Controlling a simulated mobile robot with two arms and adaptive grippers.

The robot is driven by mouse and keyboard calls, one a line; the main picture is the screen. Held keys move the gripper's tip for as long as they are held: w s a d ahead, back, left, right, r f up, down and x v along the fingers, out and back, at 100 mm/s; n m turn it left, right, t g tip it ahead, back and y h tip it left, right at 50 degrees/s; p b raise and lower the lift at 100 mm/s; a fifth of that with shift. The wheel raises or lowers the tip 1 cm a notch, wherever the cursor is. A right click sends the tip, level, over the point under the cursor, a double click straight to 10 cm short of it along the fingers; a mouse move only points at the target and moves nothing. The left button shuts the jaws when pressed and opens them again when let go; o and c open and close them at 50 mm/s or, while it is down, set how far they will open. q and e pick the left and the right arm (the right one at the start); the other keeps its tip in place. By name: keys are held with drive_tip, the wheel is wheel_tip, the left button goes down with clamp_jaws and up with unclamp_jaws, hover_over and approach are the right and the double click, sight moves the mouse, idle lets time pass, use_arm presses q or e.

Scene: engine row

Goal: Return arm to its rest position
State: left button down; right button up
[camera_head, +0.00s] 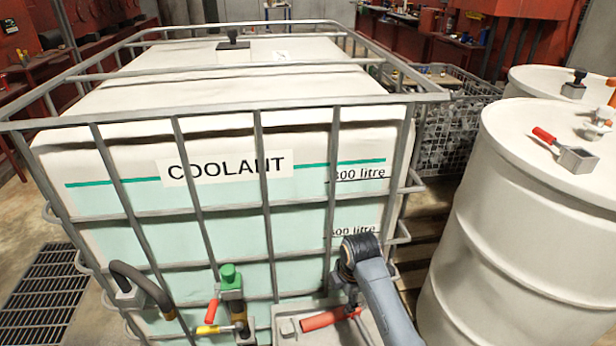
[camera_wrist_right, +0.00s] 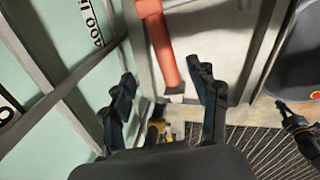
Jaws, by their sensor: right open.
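My right arm comes in from the bottom right of the head view. Its gripper (camera_head: 350,298) is small and partly hidden below the dark wrist joint, close to a red handle (camera_head: 325,320) on a pale grey box. In the right wrist view the right gripper (camera_wrist_right: 165,82) has its two dark fingers wide apart, with nothing held. The red handle (camera_wrist_right: 158,45) shows beyond the fingertips, between them and apart from them. A dark claw-like part, apparently my left gripper (camera_wrist_right: 297,128), shows at the right edge of the wrist view; its opening is unclear.
A caged coolant tank (camera_head: 215,225) fills the middle of the head view, its metal bars close to my right arm. White drums (camera_head: 530,215) stand at the right. A green-topped valve (camera_head: 232,290) and a bent black hose (camera_head: 145,285) are at the front left. A floor grate (camera_head: 45,290) lies at the left.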

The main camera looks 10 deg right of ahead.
drive_tip(key=s+d+r+m+t, duration=0.1)
drive_tip(key=s+d+r+m, duration=0.15)
drive_tip(key=s+m, duration=0.95)
drive_tip(key=s+d+r+m, duration=0.1)
drive_tip(key=s+d+m, duration=0.4)
drive_tip(key=s, duration=1.4)
wheel_tip(320, 180, down, 25)
drive_tip(key=s+a+m+g+p, duration=0.1)
drive_tip(key=a+p, duration=0.1)
drive_tip(key=s+d+f+g+p, duration=0.1)
drive_tip(key=s+d+f, duration=0.1)
drive_tip(key=s+f, duration=1.1)
drive_tip(key=s, duration=0.3)
drive_tip(key=shift+s+d+f+h+p, duration=0.15)
drive_tip(key=shift+d+f+h+p, duration=0.15)
drive_tip(key=shift+f, duration=0.05)
drive_tip(key=shift+s, duration=0.15)
drive_tip(key=shift+c, duration=0.5)
